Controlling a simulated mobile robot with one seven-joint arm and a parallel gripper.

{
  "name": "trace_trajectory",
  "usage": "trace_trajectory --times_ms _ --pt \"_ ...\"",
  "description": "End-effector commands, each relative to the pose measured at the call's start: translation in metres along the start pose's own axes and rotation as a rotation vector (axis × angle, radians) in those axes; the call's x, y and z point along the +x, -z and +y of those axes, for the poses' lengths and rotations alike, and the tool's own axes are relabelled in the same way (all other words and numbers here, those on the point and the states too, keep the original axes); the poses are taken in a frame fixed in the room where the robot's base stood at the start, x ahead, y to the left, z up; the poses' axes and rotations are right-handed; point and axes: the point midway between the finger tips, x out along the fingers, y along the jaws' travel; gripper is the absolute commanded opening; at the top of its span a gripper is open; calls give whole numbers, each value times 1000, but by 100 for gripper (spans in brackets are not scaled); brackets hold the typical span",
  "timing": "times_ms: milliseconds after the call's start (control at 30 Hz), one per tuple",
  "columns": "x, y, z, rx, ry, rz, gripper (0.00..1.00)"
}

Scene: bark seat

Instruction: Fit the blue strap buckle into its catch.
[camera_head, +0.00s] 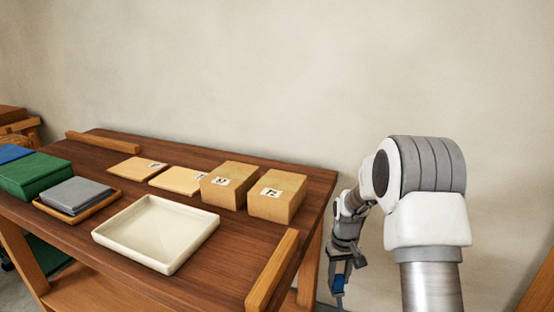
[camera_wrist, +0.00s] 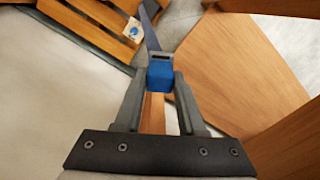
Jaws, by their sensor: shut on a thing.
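My gripper (camera_wrist: 160,82) is shut on the blue strap buckle (camera_wrist: 160,73) in the wrist view. The buckle is a small blue block between the fingertips, with a greyish slotted part at its far end. A narrow blue-grey strap (camera_wrist: 149,28) runs from it toward the top of the wrist view. In the head view my gripper (camera_head: 340,272) hangs low, just right of the table, with a bit of blue (camera_head: 338,283) at its tip. I cannot make out the catch in either view.
In the wrist view, a slatted wooden piece (camera_wrist: 85,18) with a blue-marked tag (camera_wrist: 133,30) lies upper left, and wooden panels (camera_wrist: 235,65) fill the right. The table (camera_head: 215,260) holds a cream tray (camera_head: 155,232), boxes (camera_head: 277,195) and a raised edge strip (camera_head: 272,270).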

Motion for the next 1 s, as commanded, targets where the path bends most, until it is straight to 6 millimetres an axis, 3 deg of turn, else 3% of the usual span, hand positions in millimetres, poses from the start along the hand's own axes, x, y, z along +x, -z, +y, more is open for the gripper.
trace_trajectory --times_ms 200,1000 --pt "-64 -11 -32 144 0 1 0" --pt "-170 -58 -37 138 1 1 0"
